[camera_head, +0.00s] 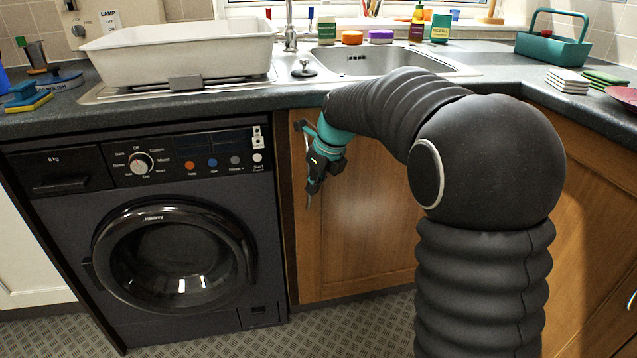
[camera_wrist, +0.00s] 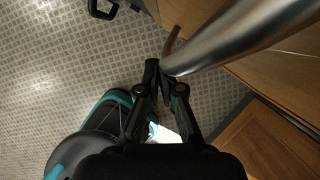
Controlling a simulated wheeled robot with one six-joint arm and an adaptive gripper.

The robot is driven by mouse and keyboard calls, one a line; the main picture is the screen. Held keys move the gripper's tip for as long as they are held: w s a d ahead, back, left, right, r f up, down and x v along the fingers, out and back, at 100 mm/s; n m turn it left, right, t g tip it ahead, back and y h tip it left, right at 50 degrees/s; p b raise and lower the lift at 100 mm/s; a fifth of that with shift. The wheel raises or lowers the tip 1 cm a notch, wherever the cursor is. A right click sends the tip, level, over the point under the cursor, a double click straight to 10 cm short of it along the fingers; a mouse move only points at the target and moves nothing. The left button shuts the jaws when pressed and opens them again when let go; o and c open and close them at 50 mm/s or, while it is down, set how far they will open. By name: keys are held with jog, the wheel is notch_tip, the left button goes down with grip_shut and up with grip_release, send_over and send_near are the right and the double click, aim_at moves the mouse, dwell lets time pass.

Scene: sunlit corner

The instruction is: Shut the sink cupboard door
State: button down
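The sink cupboard door (camera_head: 365,225) is a brown wooden panel below the sink, right of the washing machine. In the head view it looks about in line with the units beside it; I cannot tell whether a small gap is left. Its metal bar handle (camera_head: 308,196) runs upright near the door's left edge. My gripper (camera_head: 313,188) is at this handle, pointing down. In the wrist view the handle (camera_wrist: 235,38) passes large and close, and my gripper (camera_wrist: 161,72) has its fingertips close together around the bar. The exact contact is partly hidden.
The dark washing machine (camera_head: 175,250) stands just left of the door. The worktop (camera_head: 250,98) overhangs above, with a sink (camera_head: 375,62) and a white basin (camera_head: 180,50). More wooden cupboards (camera_head: 590,200) are at the right. The patterned floor (camera_head: 350,325) before the door looks clear.

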jog(key=shift+w+a+r, duration=0.2)
jog(key=shift+w+r, duration=0.2)
jog(key=shift+w, duration=0.1)
jog(key=s+d+f+n+h, duration=0.1)
jog(key=s+d+f+n, duration=0.1)
jog(key=s+d+n, duration=1)
jog(key=s+r+n+t+h, duration=0.2)
jog(key=s+n, duration=1.3)
jog(key=s, duration=0.7)
jog(key=shift+s+d+r+t, duration=0.25)
jog(key=shift+r+t, duration=0.05)
jog(key=shift+r, duration=0.05)
